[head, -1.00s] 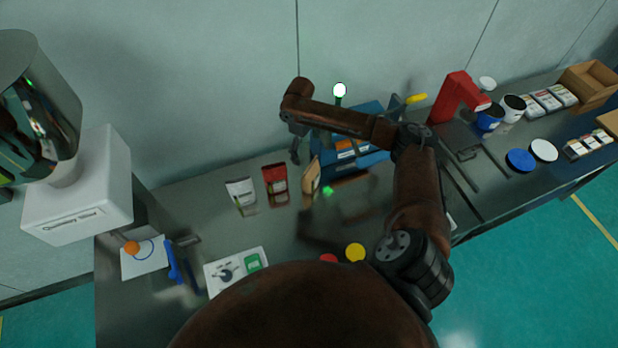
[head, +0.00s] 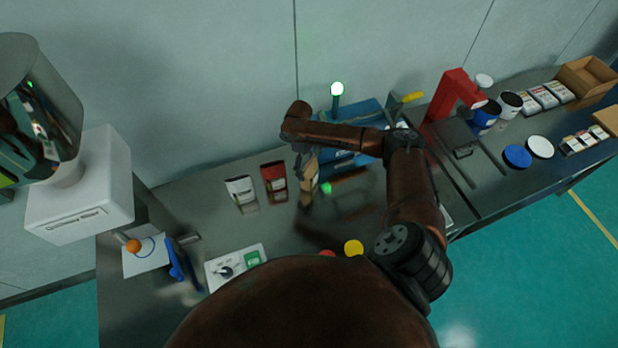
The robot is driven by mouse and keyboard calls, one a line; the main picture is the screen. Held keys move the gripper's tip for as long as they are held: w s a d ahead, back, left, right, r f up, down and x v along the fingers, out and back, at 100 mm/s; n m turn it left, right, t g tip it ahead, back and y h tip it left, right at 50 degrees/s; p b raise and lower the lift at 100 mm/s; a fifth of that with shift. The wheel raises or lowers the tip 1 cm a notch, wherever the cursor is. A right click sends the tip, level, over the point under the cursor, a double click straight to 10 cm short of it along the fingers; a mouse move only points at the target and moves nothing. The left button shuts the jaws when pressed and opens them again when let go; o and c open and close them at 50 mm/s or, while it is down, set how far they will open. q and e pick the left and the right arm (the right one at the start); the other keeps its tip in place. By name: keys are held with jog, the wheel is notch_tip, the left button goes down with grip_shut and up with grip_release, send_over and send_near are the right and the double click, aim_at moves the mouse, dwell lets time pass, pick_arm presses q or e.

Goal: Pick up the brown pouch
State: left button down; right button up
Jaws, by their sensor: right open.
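The brown pouch (head: 309,185) stands upright on the grey table, right of a red pouch (head: 274,177) and a white pouch (head: 241,190). My right gripper (head: 304,168) points down at the brown pouch's top. It is open, and its dark fingers cover part of the pouch's upper end. I cannot tell whether the fingers touch it. My left gripper is not in view.
A blue machine (head: 365,120) stands close behind the brown pouch. A control panel (head: 237,265) with a green button lies at the front. A red stand (head: 456,95) and several tubs are at right. Bare table lies front-right of the pouches.

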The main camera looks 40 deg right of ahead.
jog(key=shift+c, duration=0.2)
jog(key=shift+r, duration=0.1)
jog(key=c, duration=1.9)
